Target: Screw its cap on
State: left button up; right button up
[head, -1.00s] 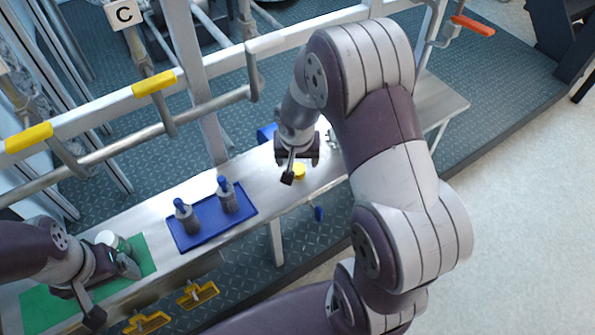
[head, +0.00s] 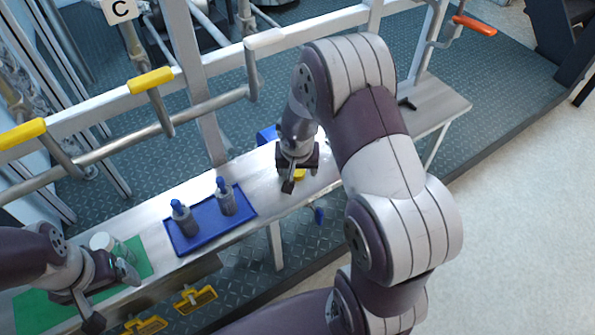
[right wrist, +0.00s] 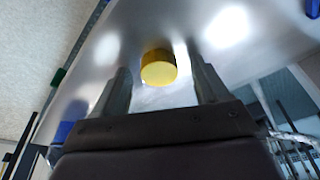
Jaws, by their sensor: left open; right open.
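A small yellow cap (head: 300,175) lies on the metal bench, partly hidden by my right gripper (head: 300,180) in the head view. In the right wrist view the cap (right wrist: 159,68) sits between the two spread fingers, apart from both. My right gripper is open and empty. A clear jar with a whitish top (head: 104,242) stands on the green mat (head: 38,312) at the left. My left gripper (head: 110,297) is open beside the jar, at its lower right in the head view. I cannot tell whether it touches the jar.
A blue tray (head: 208,236) with two grey bottles with blue tops (head: 184,218) lies mid-bench. A blue object (head: 267,134) is at the bench's back edge. Railing with yellow sleeves (head: 150,80) runs behind. Yellow-framed pieces (head: 195,299) hang below the front edge.

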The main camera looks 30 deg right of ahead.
aim_at(297, 171)
jog(key=c, duration=1.1)
notch_tip(297, 171, up, 10)
jog(key=p, duration=0.3)
jog(key=shift+p, duration=0.35)
